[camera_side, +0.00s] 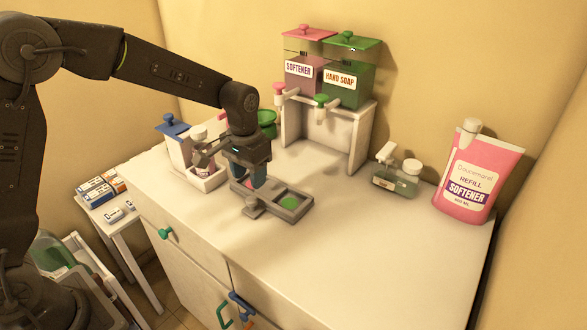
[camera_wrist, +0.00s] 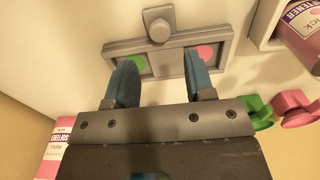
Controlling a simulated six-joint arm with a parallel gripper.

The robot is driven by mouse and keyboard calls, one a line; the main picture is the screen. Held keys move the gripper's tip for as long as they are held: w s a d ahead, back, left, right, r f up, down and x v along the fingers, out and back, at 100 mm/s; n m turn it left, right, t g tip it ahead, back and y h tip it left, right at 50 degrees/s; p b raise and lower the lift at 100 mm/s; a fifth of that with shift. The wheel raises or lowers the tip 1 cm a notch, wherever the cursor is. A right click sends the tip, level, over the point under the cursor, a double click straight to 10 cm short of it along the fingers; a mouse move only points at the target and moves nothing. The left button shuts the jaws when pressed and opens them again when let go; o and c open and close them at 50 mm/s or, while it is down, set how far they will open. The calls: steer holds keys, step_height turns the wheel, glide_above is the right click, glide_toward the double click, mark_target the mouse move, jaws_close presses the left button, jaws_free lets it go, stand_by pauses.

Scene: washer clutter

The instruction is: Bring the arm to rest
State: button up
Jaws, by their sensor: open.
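My gripper (camera_side: 255,178) is above the grey two-well tray (camera_side: 292,212) on the white counter. In the wrist view its two blue fingers (camera_wrist: 155,82) stand apart with nothing between them, in front of the same tray (camera_wrist: 160,48). One well holds a green disc (camera_side: 288,202), which also shows in the wrist view (camera_wrist: 137,63). The other well holds a pink disc (camera_wrist: 206,51). I cannot tell from the side view how far the fingertips are above the tray.
Softener and hand soap dispensers (camera_side: 325,75) stand on a white riser (camera_side: 325,135) behind. A small pump bottle (camera_side: 395,178) and a pink refill pouch (camera_side: 468,180) stand at right. A white caddy (camera_side: 207,183) is close to my gripper's left. The counter's front right is clear.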

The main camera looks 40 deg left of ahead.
steer(key=shift+r, duration=0.5)
steer(key=shift+s+r, duration=0.2)
steer(key=shift+r, duration=0.2)
steer(key=s+r+t, duration=0.2)
steer(key=s+r, duration=0.3)
steer(key=s, duration=0.6)
steer(key=s+a+r+t, duration=0.1)
steer(key=s+r+t, duration=0.2)
steer(key=s, duration=0.9)
step_height(320, 180, up, 2)
steer(key=shift+a+r+t, duration=0.2)
steer(key=shift+a+t, duration=0.1)
